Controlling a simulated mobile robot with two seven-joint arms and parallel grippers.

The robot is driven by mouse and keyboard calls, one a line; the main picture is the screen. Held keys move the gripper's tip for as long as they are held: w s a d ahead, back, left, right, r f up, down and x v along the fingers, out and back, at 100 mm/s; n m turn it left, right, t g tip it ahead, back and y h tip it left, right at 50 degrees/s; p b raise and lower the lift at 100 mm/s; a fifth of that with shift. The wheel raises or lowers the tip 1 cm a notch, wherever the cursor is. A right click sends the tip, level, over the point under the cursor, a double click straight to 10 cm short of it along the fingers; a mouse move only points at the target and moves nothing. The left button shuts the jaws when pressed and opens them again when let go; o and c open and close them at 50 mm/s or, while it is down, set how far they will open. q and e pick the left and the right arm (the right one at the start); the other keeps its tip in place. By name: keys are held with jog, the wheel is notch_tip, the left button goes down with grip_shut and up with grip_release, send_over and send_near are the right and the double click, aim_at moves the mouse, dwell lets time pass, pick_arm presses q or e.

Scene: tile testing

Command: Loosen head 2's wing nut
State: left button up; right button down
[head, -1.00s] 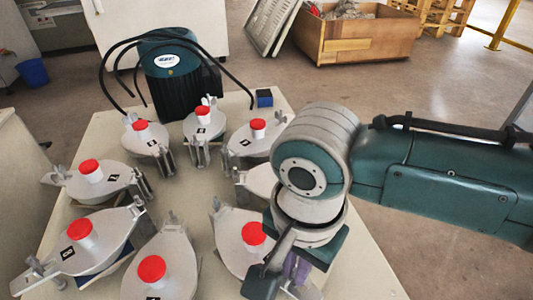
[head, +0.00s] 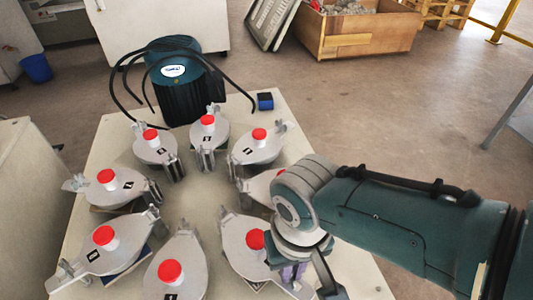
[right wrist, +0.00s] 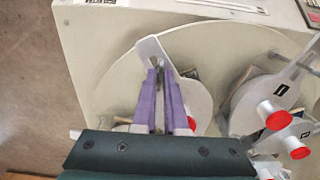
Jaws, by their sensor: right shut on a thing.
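My right gripper (head: 292,273) is low at the front right of the head view, with purple fingers pointing down. In the right wrist view the gripper (right wrist: 160,76) is shut at the outer lug of a grey round head (right wrist: 198,97). The wing nut between the fingertips is mostly hidden by them. In the head view this appears to be the front-right head (head: 240,240), with a red cap (head: 255,239); the arm covers part of it. I cannot read its number. My left gripper is not in view.
Several similar red-capped heads ring the pale table (head: 210,185). A neighbouring head (right wrist: 262,98) is right of the fingers in the right wrist view. A dark green motor (head: 180,90) with black hoses and a small blue block (head: 265,101) stand at the back.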

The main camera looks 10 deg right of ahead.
jog(key=n, duration=0.5)
jog(key=shift+n, duration=0.4)
dwell(0.4)
jog(key=c, duration=1)
grip_release()
jog(key=shift+o, duration=0.2)
notch_tip(320, 180, up, 10)
jog(key=p, duration=0.8)
jog(key=shift+p, duration=0.4)
